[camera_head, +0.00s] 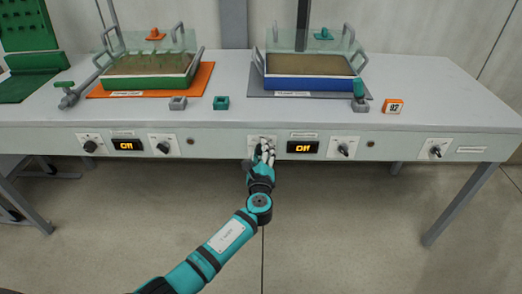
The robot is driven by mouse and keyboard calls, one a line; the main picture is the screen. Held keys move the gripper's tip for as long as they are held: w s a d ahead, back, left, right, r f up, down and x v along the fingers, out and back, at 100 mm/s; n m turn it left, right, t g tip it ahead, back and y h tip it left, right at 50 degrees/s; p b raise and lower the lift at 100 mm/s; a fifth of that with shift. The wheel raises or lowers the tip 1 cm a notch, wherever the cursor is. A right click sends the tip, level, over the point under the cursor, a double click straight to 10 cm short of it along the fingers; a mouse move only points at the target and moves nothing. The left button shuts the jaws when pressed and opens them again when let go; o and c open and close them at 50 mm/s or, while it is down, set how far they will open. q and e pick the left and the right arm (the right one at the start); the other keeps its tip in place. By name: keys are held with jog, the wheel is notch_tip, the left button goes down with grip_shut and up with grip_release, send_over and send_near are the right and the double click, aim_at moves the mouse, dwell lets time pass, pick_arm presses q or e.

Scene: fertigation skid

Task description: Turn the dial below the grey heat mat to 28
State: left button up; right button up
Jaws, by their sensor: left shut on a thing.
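The grey heat mat (256,75) lies on the bench under a blue-sided tray (310,84). On the front panel below it, an orange-lit display (303,148) seems to read "Off". My left gripper (264,151) is shut on the dial left of this display and hides most of it; part of the dial's white plate (253,141) shows around the fingers. The dial's pointer and scale cannot be read. Another black dial (343,150) sits right of the display. My right gripper is not in view.
An orange mat (207,72) with a green tray (146,82) lies on the left, above its own dials (90,146) and display (127,145). Another dial (436,151) is far right. The floor before the bench is clear.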

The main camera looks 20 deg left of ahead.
pick_arm(q)
jog(key=shift+d, duration=0.1)
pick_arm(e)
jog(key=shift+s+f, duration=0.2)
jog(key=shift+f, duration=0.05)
pick_arm(q)
jog(key=o, duration=1.2)
jog(key=shift+c, duration=0.2)
jog(key=v, duration=1.2)
